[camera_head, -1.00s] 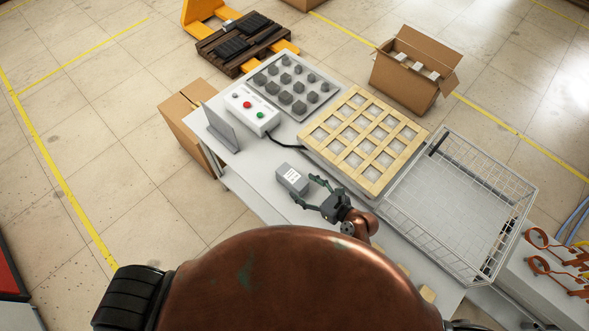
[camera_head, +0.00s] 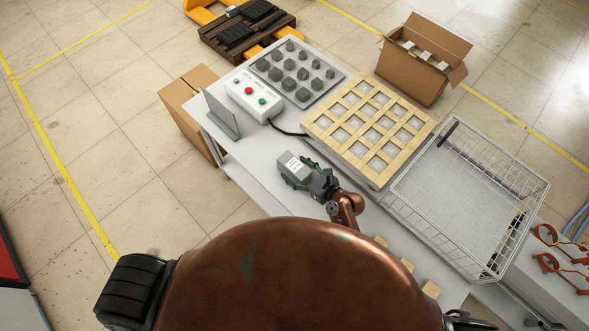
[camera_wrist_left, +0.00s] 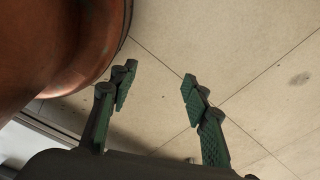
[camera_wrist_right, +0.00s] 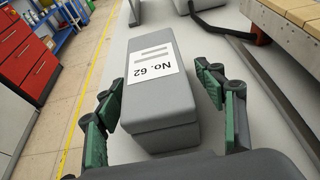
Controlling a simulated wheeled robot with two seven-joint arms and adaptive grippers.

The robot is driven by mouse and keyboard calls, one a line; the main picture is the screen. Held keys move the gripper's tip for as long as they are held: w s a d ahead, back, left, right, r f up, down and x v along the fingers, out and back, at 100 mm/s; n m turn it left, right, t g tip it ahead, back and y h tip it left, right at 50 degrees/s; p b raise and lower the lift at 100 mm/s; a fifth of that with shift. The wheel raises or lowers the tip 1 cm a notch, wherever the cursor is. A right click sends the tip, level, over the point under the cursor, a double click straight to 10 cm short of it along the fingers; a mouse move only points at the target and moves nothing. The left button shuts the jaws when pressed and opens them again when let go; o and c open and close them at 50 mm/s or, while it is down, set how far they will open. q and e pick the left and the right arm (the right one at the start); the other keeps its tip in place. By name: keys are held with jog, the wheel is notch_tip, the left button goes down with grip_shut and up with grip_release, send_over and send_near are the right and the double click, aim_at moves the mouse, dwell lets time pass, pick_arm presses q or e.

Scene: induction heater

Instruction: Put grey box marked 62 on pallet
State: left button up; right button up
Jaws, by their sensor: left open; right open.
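The grey box marked 62 (camera_head: 288,161) lies on the light grey table, with its white "No. 62" label facing up. My right gripper (camera_head: 300,171) is open at the box, its green fingers on either side of the near part. The right wrist view shows the box (camera_wrist_right: 165,112) between the open fingers, with a gap visible at the left finger; contact on the right is unclear. My left gripper (camera_wrist_left: 159,80) is open and empty above the tiled floor. The dark wooden pallet (camera_head: 246,50) stands on the floor beyond the table, bearing black slabs.
A white control box (camera_head: 253,95) with buttons, a tray of grey parts (camera_head: 337,76) and a wooden grid (camera_head: 368,130) stand along the table. A wire basket (camera_head: 470,200) is at right. Cardboard boxes stand on the floor at left and back right.

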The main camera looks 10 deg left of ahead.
jog(key=shift+w+a+f, duration=0.15)
jog(key=shift+w+a, duration=0.05)
jog(key=shift+a, duration=0.15)
jog(key=shift+c, duration=0.7)
jog(key=c, duration=1.4)
pick_arm(q)
jog(key=shift+s+f, duration=0.1)
jog(key=shift+s, duration=0.5)
pick_arm(e)
jog(key=shift+c, duration=0.8)
jog(key=shift+r, duration=0.2)
